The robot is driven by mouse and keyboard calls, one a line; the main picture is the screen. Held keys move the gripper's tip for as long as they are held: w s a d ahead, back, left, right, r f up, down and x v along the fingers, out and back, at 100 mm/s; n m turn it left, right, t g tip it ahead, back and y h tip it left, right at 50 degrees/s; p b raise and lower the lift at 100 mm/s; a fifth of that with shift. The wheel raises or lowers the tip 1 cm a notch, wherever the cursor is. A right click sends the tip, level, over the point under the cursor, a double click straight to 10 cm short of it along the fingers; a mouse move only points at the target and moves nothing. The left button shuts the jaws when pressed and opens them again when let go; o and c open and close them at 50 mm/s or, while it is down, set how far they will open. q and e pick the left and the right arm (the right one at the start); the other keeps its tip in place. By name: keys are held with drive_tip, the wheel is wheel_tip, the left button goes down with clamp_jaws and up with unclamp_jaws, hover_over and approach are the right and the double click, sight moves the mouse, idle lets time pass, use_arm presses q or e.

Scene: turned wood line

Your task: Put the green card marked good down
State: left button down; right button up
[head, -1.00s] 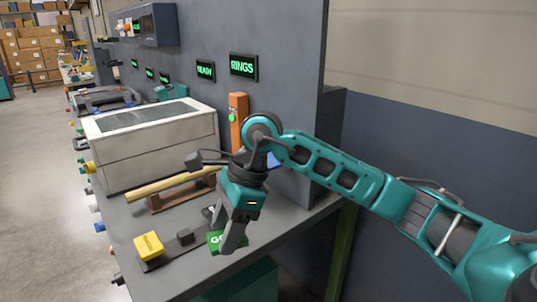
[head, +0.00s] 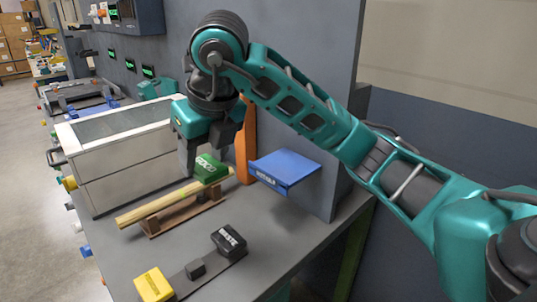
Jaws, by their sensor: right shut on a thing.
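The green card (head: 211,168), with white lettering that looks like GOOD, is held in my right gripper (head: 206,155). The gripper points down, its fingers shut on the card. The card appears just above or over the far end of a pale turned wood piece (head: 160,204), which lies on a brown wooden cradle (head: 183,214). I cannot tell whether the card touches the wood. My left gripper is not in view.
A yellow block (head: 154,284), a small dark block (head: 195,267) and a black lettered block (head: 229,240) stand at the bench front. A blue shelf (head: 285,168) juts from the grey wall beside an orange post (head: 246,145). A white box (head: 120,165) stands behind the cradle.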

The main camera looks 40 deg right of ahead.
drive_tip(key=shift+w+d, duration=0.15)
drive_tip(key=shift+w, duration=0.15)
drive_tip(key=p, duration=0.1)
hover_over(280, 162)
drive_tip(key=s, duration=0.2)
drive_tip(key=shift+s+x, duration=0.25)
drive_tip(key=shift+x, duration=0.95)
drive_tip(key=shift+f, duration=0.6)
wheel_tip(280, 162, down, 3)
drive_tip(key=shift+f, duration=0.1)
drive_tip(key=shift+d+f, duration=0.15)
drive_tip(key=shift+d, duration=0.05)
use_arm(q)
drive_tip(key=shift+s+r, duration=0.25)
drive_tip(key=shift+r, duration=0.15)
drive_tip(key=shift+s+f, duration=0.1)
